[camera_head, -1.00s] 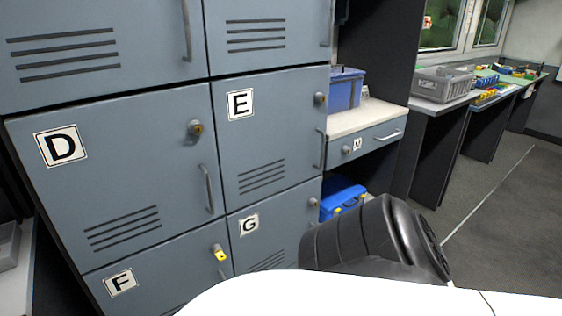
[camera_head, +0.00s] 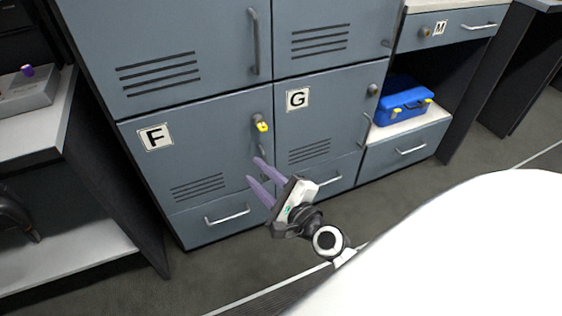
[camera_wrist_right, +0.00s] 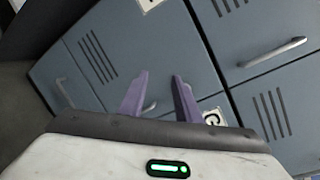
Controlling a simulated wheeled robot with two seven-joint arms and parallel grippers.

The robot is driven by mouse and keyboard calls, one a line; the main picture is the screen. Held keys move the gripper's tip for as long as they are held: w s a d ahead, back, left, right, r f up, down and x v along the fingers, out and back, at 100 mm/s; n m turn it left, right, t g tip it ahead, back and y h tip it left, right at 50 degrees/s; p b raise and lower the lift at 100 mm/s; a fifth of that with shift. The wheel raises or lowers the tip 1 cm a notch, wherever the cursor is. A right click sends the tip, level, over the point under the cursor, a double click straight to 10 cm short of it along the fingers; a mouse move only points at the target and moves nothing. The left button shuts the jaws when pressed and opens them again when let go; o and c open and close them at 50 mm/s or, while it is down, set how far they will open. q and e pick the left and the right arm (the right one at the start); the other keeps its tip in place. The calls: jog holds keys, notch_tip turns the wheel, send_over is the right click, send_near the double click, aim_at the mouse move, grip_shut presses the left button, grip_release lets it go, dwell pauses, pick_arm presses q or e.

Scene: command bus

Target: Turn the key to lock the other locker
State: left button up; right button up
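Locker F (camera_head: 195,150) and locker G (camera_head: 325,115) are shut grey-blue doors side by side in the head view. A yellow key (camera_head: 263,127) sits in the lock at the upper right of locker F. Locker G has a lock knob (camera_head: 373,89) with no key visible in it. My right gripper (camera_head: 255,174) is in front of locker F's lower right, below the key, with its two purple fingers apart and nothing between them. In the right wrist view the open fingers (camera_wrist_right: 158,92) point toward the locker fronts. My left gripper is not in view.
A blue case (camera_head: 402,104) stands on the white shelf right of locker G. A drawer with a handle (camera_head: 228,218) lies below locker F. A shelf unit (camera_head: 60,150) stands at the left, holding a grey box (camera_head: 25,90). Floor is clear before the lockers.

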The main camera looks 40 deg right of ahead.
aim_at(261, 125)
jog(key=w+d+m+t+h+b, duration=0.1)
jog(key=w+d+m+h, duration=0.3)
jog(key=w+d+m, duration=0.6)
jog(key=shift+w+m+h+b, duration=0.3)
jog(key=shift+w+m+b, duration=0.5)
jog(key=shift+m, duration=0.8)
